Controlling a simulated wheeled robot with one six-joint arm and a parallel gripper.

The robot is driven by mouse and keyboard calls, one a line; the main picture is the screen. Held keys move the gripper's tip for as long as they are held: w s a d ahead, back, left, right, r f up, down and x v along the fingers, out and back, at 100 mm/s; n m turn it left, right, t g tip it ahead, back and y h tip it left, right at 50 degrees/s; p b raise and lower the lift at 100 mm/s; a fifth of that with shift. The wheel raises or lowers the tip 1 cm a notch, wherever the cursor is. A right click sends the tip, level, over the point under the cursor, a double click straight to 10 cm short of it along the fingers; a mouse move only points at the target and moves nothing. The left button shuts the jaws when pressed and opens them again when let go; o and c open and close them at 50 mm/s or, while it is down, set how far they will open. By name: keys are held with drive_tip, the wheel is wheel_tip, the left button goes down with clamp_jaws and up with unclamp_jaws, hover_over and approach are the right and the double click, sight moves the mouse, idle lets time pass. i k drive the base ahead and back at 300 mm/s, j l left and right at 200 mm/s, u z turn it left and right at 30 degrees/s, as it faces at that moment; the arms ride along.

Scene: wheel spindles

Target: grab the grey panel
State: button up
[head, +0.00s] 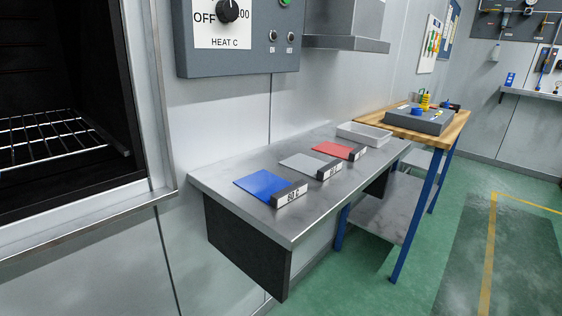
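The grey panel (303,164) lies flat on a metal shelf (222,182). A dark block with a white label (329,170) stands at its right end; the lettering is too small to read surely. The grey panel is the middle one of three, between a blue panel (264,184) nearer to me and a red panel (333,150) farther off. My gripper does not show in the head view.
An open oven with a wire rack (55,140) is at the left. A heat control box (238,40) hangs above the shelf. A pale tray (364,134) sits at the shelf's far end. A wood-topped bench (440,130) stands beyond. Green floor (400,285) is clear at the right.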

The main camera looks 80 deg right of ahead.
sight(314, 167)
drive_tip(key=z, duration=2.35)
